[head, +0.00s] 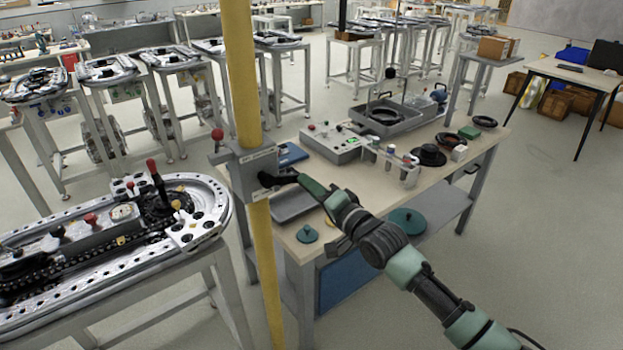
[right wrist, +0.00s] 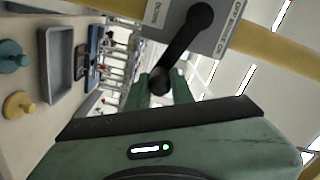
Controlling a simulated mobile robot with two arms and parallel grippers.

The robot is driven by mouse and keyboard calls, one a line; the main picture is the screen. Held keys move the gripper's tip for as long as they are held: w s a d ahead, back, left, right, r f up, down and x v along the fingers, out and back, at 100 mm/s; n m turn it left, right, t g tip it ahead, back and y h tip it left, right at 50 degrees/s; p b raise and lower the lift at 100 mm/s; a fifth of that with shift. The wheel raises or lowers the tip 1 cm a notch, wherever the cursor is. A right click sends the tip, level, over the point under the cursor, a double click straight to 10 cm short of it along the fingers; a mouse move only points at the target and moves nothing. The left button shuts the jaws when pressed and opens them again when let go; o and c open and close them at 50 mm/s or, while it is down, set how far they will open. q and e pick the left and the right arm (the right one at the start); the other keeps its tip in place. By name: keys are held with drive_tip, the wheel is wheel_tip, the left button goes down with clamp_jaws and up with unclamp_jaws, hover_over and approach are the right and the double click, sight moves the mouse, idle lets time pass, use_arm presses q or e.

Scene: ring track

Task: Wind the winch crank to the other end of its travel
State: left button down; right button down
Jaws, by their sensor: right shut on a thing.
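The winch is a grey box (head: 250,170) on a yellow post. Its black crank (head: 274,180) sticks out to the right of the box in the head view. In the right wrist view the crank arm (right wrist: 183,46) slants from a round hub on the labelled grey plate (right wrist: 220,28) down to its handle end. My right gripper (head: 304,184) reaches in from the right and is shut on the crank's handle, which shows between its green fingers (right wrist: 160,84). The fingers partly hide the handle. My left gripper is not in view.
The yellow post (head: 243,75) stands before a workbench (head: 335,178) with a control box (head: 330,142), trays and small parts. A ring-track table (head: 205,245) stands close on the left. A red-knobbed lever (head: 217,134) is at the box's left.

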drive_tip(key=s+a+f+m, duration=0.4)
drive_tip(key=a+f+m, duration=0.1)
drive_tip(key=m, duration=0.6)
drive_tip(key=shift+f, duration=0.8)
drive_tip(key=shift+a, duration=0.1)
drive_tip(key=c, duration=1.2)
unclamp_jaws()
drive_tip(key=shift+w+r, duration=0.1)
drive_tip(key=shift+r, duration=0.05)
drive_tip(key=v, duration=0.8)
